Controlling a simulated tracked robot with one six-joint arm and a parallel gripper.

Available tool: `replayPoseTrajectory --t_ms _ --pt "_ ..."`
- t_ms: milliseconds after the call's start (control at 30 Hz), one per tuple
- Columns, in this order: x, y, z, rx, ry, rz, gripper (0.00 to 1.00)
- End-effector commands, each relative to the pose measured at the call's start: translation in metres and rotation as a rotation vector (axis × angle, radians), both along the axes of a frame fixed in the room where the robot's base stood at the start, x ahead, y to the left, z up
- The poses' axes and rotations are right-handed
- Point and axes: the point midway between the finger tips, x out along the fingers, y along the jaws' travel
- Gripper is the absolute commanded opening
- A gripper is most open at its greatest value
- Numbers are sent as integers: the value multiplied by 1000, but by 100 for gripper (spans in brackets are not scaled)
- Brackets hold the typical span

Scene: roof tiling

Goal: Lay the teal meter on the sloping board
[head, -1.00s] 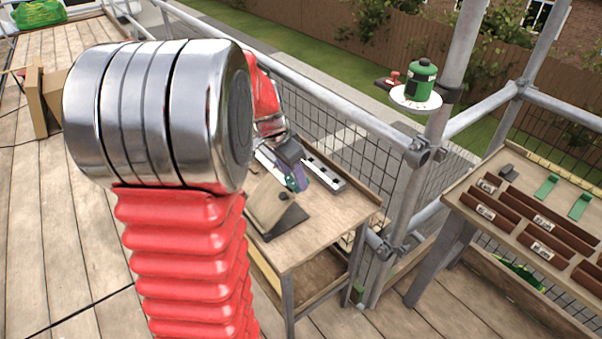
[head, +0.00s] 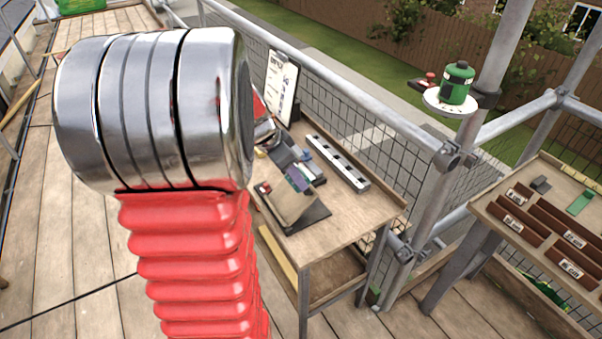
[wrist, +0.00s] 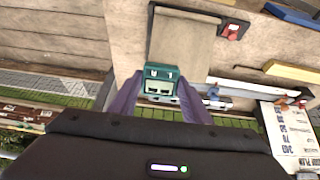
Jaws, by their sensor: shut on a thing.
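The teal meter (wrist: 161,82) is held between the purple fingers of my gripper (wrist: 160,98) in the wrist view. The sloping board (wrist: 184,36) is just beyond it there, and the meter's far end overlaps the board's near edge in the picture. I cannot tell whether they touch. In the head view the tan sloping board (head: 290,207) stands on a dark base on the wooden bench. My gripper (head: 297,179) is at the board's upper part. My own arm hides part of the bench, and the meter is not clear in that view.
A grey slotted rail (head: 338,162) lies along the bench's back. A clipboard (head: 281,85) stands at the bench's far end. A green canister (head: 457,82) sits on a round white shelf on the scaffold pole. Brown labelled trays (head: 555,228) lie on the right table.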

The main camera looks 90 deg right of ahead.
Motion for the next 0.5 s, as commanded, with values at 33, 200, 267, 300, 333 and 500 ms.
replayPoseTrajectory --t_ms 33,200,267,300,333,500 --pt "4 1 0 -3 6 4 25" --pt "16 2 0 -13 25 4 25" --pt "20 3 -1 -17 31 2 25" --pt "23 3 -1 -20 36 2 25" --pt "25 4 -1 -21 40 2 25" --pt "37 6 -1 -34 58 2 25"
